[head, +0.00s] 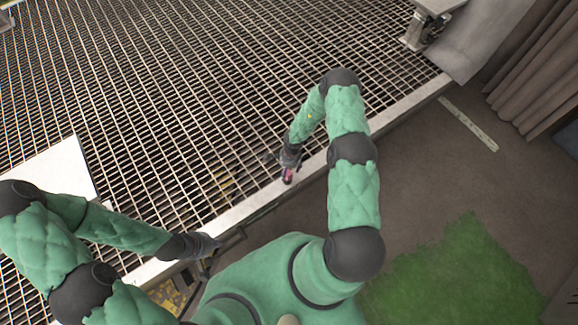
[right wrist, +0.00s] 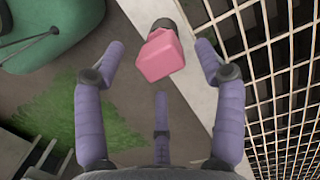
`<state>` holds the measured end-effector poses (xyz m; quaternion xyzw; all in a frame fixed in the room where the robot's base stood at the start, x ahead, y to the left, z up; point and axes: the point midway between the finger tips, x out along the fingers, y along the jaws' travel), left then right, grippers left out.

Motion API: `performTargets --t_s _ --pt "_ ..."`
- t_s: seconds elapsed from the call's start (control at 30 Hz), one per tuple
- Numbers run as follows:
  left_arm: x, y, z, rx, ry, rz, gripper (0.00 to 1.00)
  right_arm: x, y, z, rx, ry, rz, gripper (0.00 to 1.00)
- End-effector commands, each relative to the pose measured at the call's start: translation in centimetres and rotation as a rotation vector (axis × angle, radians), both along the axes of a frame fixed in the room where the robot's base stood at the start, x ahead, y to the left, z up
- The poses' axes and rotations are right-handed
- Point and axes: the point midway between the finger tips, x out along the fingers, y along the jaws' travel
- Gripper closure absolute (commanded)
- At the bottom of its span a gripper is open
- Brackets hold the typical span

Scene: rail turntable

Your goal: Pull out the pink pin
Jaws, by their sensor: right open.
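The pink pin (right wrist: 160,55) has a blocky pink head on a dark round base. In the right wrist view it stands by the pale edge strip of the grating, between the tips of my spread purple fingers. My right gripper (right wrist: 160,60) is open, with visible gaps between its fingers and the pin. In the head view a small bit of the pink pin (head: 288,176) shows below my right gripper (head: 289,168); the rest is hidden. My left gripper (head: 208,246) is near the platform edge at the lower left, and its fingers are too small to judge.
A metal grating platform (head: 200,80) with a pale edge beam (head: 400,106) fills the upper left. A white panel (head: 55,172) lies at the left. A grey metal fixture (head: 413,32) stands at the top right. Brown floor with a green patch (head: 450,270) is open at the right.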

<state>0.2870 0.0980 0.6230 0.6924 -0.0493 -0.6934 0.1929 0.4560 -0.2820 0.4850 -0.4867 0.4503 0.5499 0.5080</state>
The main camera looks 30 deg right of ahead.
Motion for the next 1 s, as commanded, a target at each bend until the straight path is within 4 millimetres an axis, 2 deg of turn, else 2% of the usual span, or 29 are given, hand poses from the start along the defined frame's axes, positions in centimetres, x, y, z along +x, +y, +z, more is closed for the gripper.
performTargets --t_s 0.03,0.2,0.57,0.6,0.83,0.9,0.93,1.0 --pt "0.0 0.0 -0.5 0.000 0.000 0.000 1.00 0.0 0.1 -0.9 0.000 0.000 -0.001 0.29" --pt "0.0 0.0 -1.0 0.000 0.000 0.000 1.00 0.0 0.3 -2.2 0.000 0.000 0.000 0.29" --pt "0.0 0.0 -1.0 0.000 0.000 0.000 1.00 0.0 0.3 -2.5 0.000 -0.001 0.000 0.29" --pt "0.0 0.0 -1.0 0.000 0.000 0.000 1.00 0.0 0.3 -2.5 0.000 -0.001 0.000 0.32" --pt "0.0 0.0 -1.0 0.000 0.000 0.000 1.00 0.0 0.3 -2.5 0.000 0.000 0.000 0.97" --pt "0.0 0.0 -1.0 0.000 0.000 0.000 1.00 0.0 0.3 -2.5 0.000 0.000 0.000 1.00" --pt "0.0 0.0 -1.0 0.000 0.000 0.000 1.00 0.0 0.4 -2.5 0.000 0.001 0.000 0.70" --pt "0.0 0.0 -1.0 0.000 0.000 0.000 1.00 -0.1 0.4 -2.5 0.001 0.001 0.000 0.90"
